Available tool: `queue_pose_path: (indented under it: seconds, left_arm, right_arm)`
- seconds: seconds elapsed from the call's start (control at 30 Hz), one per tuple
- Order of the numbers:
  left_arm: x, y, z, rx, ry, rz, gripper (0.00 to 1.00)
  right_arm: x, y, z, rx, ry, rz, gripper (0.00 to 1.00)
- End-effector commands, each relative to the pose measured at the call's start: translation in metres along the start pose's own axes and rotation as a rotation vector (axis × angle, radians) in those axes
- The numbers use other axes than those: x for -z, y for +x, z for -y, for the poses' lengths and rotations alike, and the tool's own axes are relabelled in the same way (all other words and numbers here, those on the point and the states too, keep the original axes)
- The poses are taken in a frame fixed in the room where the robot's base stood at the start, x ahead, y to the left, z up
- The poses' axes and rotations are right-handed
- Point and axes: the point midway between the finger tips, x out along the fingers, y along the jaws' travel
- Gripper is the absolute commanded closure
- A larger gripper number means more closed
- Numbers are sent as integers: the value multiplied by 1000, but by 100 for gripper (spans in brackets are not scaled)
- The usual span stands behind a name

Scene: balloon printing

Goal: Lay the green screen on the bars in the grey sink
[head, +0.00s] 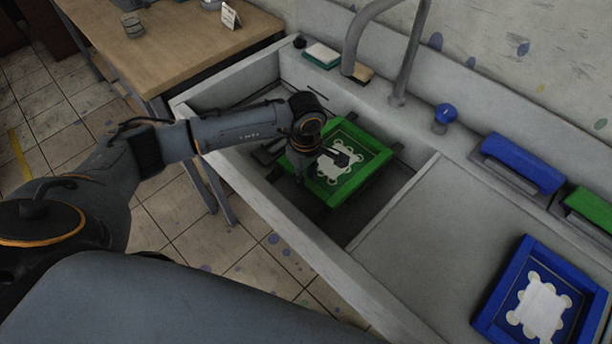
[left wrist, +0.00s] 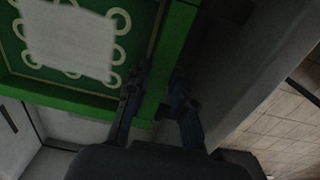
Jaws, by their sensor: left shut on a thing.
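The green screen (head: 365,146) is a square green frame with a pale print of rings on it. It lies roughly flat inside the grey sink (head: 256,203), over dark bars (head: 397,149) whose ends show past its edges. I cannot tell whether it rests on them or hangs just above. My left gripper (head: 301,160) is at the screen's left side. In the left wrist view, the fingers of the left gripper (left wrist: 160,92) are shut on one side of the green frame (left wrist: 70,96). My right gripper is out of view.
A curved faucet (head: 403,62) rises behind the sink. A blue screen (head: 487,312) lies on the grey drainboard (head: 433,226) at the right. Blue and green handled tools (head: 521,163) stand along the back ledge. A wooden table (head: 175,45) is at the upper left.

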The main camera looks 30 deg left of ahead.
Motion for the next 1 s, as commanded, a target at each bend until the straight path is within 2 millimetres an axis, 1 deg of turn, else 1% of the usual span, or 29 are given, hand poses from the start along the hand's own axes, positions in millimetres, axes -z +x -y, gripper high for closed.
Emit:
queue_pose_path:
  seconds: [0.13,0.53,0.97,1.0]
  left_arm:
    - [0,1,-1,-3,0,0,100]
    - [0,1,0,-2,0,0,100]
    - [0,5,0,-2,0,0,100]
    - [0,4,0,-2,0,0,73]
  right_arm:
    - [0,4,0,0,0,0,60]
    - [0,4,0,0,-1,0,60]
    - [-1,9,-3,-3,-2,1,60]
    - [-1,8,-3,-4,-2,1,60]
